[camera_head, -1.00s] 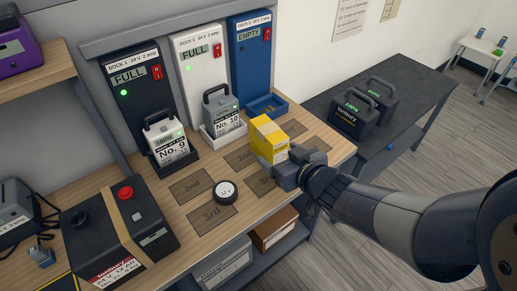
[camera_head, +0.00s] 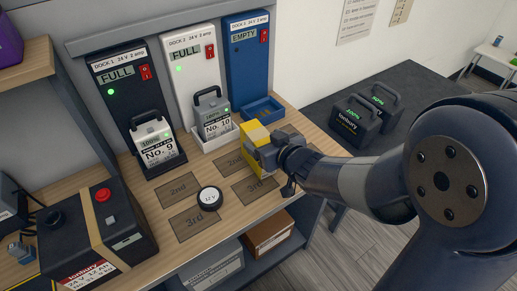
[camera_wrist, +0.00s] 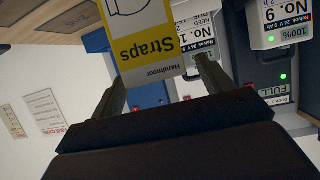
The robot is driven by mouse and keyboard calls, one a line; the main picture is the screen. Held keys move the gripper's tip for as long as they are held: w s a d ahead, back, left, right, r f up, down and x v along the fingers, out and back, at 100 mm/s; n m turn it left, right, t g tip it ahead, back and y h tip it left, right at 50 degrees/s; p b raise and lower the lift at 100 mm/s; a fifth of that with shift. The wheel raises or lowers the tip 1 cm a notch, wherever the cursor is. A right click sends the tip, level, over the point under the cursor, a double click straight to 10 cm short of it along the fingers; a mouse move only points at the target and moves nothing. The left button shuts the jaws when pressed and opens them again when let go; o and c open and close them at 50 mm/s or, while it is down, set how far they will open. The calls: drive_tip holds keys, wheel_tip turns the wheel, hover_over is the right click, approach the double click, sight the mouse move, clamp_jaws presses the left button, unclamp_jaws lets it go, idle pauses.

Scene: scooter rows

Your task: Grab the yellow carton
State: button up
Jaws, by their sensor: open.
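The yellow carton (camera_head: 253,131) stands on the wooden bench, in front of the blue dock and beside a "2nd" mark. My gripper (camera_head: 268,153) is at the carton's near right side and hides part of it. In the wrist view the carton (camera_wrist: 150,45) fills the top centre, with "Straps" and "Handmoor" upside down. My open gripper (camera_wrist: 160,72) has one finger near each side of the carton's near end. I cannot tell whether either finger touches it.
Battery No. 10 (camera_head: 214,117) and battery No. 9 (camera_head: 155,142) stand in docks behind. The blue tray (camera_head: 263,108) is empty. A round 12 V puck (camera_head: 209,199) lies on the bench. A large black battery (camera_head: 95,232) stands at left. Two black batteries (camera_head: 355,121) stand on the dark table.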

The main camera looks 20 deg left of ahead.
sight(261, 136)
drive_tip(key=shift+x, duration=1.8)
drive_tip(key=shift+r, duration=0.2)
drive_tip(key=shift+c, duration=0.3)
drive_tip(key=c, duration=1.4)
